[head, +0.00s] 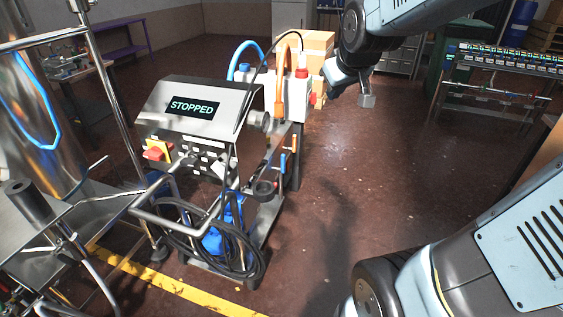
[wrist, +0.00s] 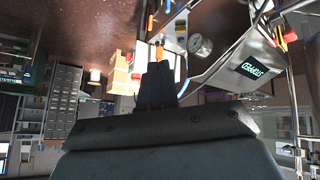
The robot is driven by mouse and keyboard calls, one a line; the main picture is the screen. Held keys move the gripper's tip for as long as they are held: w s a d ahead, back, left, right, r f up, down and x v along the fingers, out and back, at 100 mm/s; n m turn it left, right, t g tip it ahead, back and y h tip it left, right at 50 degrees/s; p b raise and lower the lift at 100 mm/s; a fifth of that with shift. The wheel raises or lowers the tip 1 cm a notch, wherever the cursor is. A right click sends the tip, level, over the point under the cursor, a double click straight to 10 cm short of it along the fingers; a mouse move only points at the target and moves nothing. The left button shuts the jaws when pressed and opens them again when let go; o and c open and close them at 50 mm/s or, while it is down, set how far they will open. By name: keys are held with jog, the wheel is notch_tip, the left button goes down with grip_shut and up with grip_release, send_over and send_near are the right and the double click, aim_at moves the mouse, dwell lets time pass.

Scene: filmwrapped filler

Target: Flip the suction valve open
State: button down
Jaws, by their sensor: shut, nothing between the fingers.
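The filler machine (head: 205,95) stands left of centre in the head view, with a display reading STOPPED (head: 192,108). On its right side are a small orange handle (head: 283,163) and a blue handle (head: 294,143). I cannot tell which handle is the suction valve. In the wrist view, an orange handle (wrist: 151,22) and a blue one (wrist: 167,6) show at the top. My gripper (head: 367,101) is shut and empty, in the air to the right of the machine and apart from it. Its dark fingers (wrist: 157,82) fill the middle of the wrist view.
Orange (head: 279,75) and blue (head: 243,47) hoses rise from the machine's back. Cardboard boxes (head: 316,45) stand behind it. A coiled black cable (head: 215,262) hangs at its front. A bench with racks (head: 495,75) stands far right. The floor (head: 335,180) right of the machine is clear.

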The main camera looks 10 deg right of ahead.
jog(key=w+f+n+t, duration=0.25)
jog(key=w+f, duration=0.45)
jog(key=w, duration=0.5)
jog(key=w+f+n+t, duration=0.25)
jog(key=w+f, duration=0.45)
jog(key=w, duration=0.5)
jog(key=w+f+n+t+y, duration=0.1)
jog(key=w+f+n, duration=0.55)
jog(key=f, duration=0.75)
jog(key=s+a+f+n+t+y, duration=0.1)
jog(key=s+f+n+y, duration=0.1)
jog(key=f, duration=1)
jog(key=s+a+f+n+t+y, duration=0.1)
jog(key=f+n, duration=0.3)
jog(key=f, duration=0.9)
jog(key=shift+s+a+t+y, duration=0.4)
jog(key=shift+s+t, duration=0.3)
jog(key=shift+t, duration=0.1)
jog(key=shift+w+r+n, duration=0.1)
jog(key=shift+n, duration=0.15)
